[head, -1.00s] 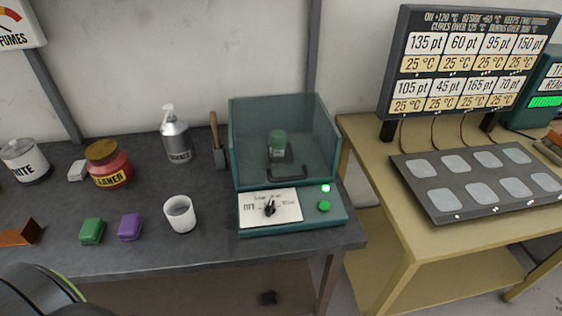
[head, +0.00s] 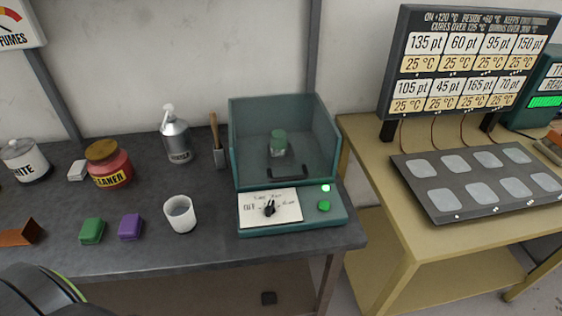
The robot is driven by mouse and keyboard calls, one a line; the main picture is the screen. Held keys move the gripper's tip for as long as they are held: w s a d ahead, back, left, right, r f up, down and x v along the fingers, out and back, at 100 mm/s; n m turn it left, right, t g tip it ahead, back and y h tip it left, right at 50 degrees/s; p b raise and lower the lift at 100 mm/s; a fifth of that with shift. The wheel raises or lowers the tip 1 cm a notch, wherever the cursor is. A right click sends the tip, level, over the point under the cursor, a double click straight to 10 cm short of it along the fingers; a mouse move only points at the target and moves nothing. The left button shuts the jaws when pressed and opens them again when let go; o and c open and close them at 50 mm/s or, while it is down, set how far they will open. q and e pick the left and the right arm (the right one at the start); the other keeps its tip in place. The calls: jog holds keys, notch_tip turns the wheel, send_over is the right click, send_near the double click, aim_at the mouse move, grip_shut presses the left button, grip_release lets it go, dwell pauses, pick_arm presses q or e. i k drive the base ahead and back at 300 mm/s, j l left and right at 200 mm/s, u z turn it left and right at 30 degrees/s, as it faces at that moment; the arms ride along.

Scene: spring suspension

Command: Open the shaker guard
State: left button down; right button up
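The shaker (head: 292,217) is a teal machine on the grey bench, with a clear, teal-tinted guard (head: 250,150) over its platform. The guard appears down, with its dark handle (head: 288,174) low at the front. On the front panel are a dial (head: 269,208) on a white plate, a green button (head: 324,206) and a lit green lamp (head: 326,188). Only a dark, rounded part of my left arm shows at the lower left corner. Neither gripper's fingers are visible.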

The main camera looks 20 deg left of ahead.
aim_at(275, 180)
jog(key=i+l+u, duration=0.15)
jog(key=u, duration=0.65)
